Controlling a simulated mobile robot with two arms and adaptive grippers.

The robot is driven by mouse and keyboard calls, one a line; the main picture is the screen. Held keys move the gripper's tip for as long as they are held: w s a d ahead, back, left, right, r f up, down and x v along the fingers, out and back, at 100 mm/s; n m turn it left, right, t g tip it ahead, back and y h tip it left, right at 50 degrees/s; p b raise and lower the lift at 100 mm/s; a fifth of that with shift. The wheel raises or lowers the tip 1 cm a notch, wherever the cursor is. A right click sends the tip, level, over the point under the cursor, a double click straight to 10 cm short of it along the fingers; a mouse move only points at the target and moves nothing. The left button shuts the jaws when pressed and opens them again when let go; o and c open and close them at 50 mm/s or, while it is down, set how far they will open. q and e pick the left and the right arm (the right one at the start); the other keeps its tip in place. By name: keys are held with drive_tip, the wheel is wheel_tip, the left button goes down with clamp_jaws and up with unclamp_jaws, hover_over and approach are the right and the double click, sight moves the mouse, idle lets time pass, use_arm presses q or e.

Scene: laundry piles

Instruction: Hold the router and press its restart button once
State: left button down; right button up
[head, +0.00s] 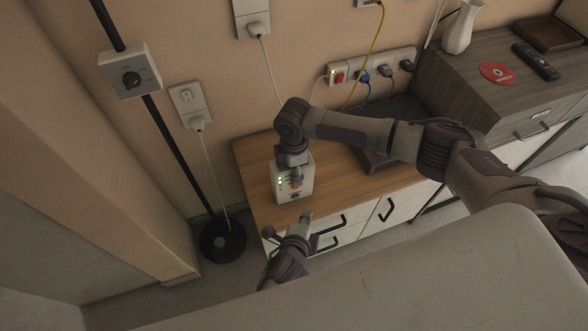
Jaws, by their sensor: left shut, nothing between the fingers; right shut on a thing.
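The router (283,193) is a small white box with green lights on its front, standing upright on the wooden cabinet top. My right gripper (295,172) comes down on it from above and is shut on it, covering part of its upper face. A small dark reddish spot shows on the front, but I cannot tell whether it is the restart button. My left gripper (305,217) is shut and empty, below and in front of the router, by the cabinet's front edge and apart from the router.
The wooden cabinet top (252,160) is clear left of the router. A dark device (376,163) lies behind my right arm. A power strip (340,75) with plugs and cables is on the wall. A black-based pole (222,241) stands at left. A grey cabinet (450,80) holds a vase (460,30).

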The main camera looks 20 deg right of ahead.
idle(0.3)
drive_tip(key=o, duration=1.5)
drive_tip(key=shift+r, duration=0.1)
